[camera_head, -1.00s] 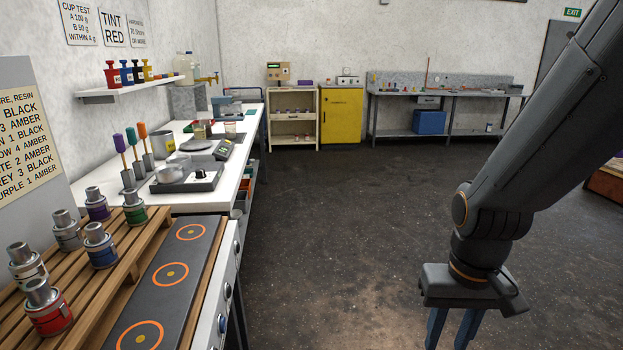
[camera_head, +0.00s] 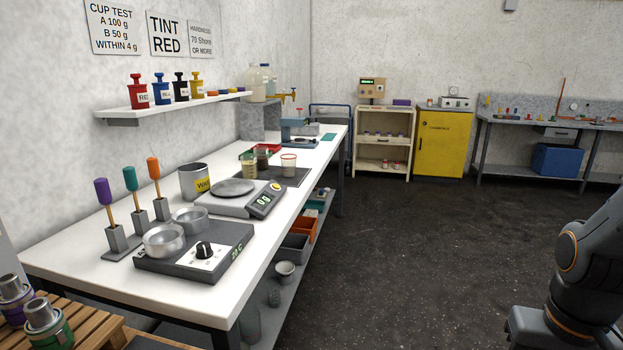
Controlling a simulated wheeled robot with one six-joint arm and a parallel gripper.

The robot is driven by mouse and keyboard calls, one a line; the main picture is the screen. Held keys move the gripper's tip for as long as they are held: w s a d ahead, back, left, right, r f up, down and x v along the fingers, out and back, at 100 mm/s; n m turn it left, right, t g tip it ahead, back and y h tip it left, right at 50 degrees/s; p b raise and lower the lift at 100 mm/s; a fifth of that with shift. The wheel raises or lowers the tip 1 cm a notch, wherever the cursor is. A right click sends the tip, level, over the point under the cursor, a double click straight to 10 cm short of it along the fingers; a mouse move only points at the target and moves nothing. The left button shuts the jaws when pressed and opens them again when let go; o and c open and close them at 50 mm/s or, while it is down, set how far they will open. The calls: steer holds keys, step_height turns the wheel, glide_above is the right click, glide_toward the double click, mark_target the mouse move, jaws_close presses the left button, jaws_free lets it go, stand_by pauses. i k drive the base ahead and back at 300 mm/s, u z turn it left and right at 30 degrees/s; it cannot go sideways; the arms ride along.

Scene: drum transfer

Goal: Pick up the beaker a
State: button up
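Several small cups stand on a dark mat (camera_head: 285,177) on the white bench. One holds pale yellow-green liquid (camera_head: 249,169), one behind it looks dark brown (camera_head: 262,160), and a clear one with a reddish rim (camera_head: 288,166) stands at the right. I cannot read a label that tells which is beaker a.
On the white bench (camera_head: 110,268), a scale (camera_head: 237,201), a hotplate (camera_head: 196,257) with metal pans, a metal can (camera_head: 194,182) and brush holders stand before the mat. The dark floor (camera_head: 430,260) right of the bench is clear.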

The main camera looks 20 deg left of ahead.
mark_target(248, 161)
steer(key=u, duration=0.45)
steer(key=i, duration=1.75)
steer(key=u, duration=0.55)
